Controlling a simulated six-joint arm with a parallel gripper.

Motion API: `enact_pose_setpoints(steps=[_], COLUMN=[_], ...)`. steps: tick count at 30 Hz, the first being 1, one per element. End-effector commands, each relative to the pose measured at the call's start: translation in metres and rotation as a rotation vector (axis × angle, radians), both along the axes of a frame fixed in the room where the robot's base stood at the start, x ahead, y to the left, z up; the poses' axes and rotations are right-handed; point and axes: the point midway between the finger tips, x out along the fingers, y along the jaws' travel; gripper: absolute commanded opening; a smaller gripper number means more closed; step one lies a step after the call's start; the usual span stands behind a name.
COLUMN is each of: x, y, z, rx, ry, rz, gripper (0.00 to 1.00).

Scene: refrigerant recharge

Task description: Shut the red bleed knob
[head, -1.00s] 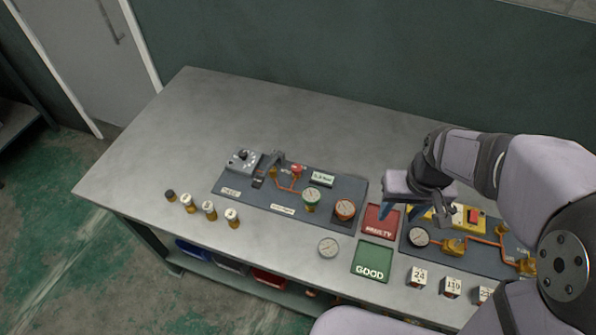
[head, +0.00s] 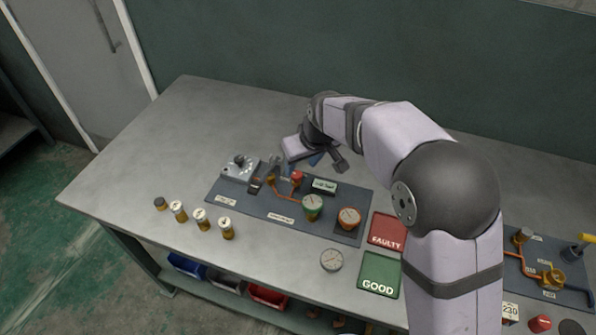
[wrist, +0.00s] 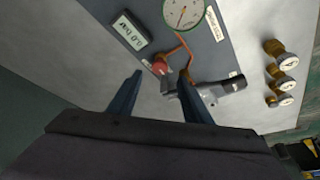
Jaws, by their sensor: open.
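The red bleed knob (head: 297,177) stands at the back edge of the dark panel (head: 262,203), on the orange pipe. In the wrist view the red knob (wrist: 160,66) shows just beyond and between my fingertips. My gripper (head: 325,160) is open and empty, above the table behind the panel, close to the knob. Its two blue fingers (wrist: 160,78) are apart in the wrist view, and I see no contact with the knob. How far the knob is turned cannot be told.
A grey fitting (wrist: 222,88) lies close to my right finger. A display (head: 324,186), a green gauge (head: 312,207) and an orange-rimmed gauge (head: 349,218) are on the panel. A grey dial box (head: 239,168) stands left. The table behind is clear.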

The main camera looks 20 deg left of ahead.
Motion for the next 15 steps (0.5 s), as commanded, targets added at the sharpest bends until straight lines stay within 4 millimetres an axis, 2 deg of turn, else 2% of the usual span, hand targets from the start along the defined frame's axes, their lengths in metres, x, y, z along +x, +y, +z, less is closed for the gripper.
enact_pose_setpoints(steps=[9,15], x=[0.010,0.015], y=[0.010,0.015], z=[-0.037,-0.052], rx=[-0.003,-0.001], ry=[0.003,0.000], rz=[0.000,0.001], gripper=[0.45,0.45])
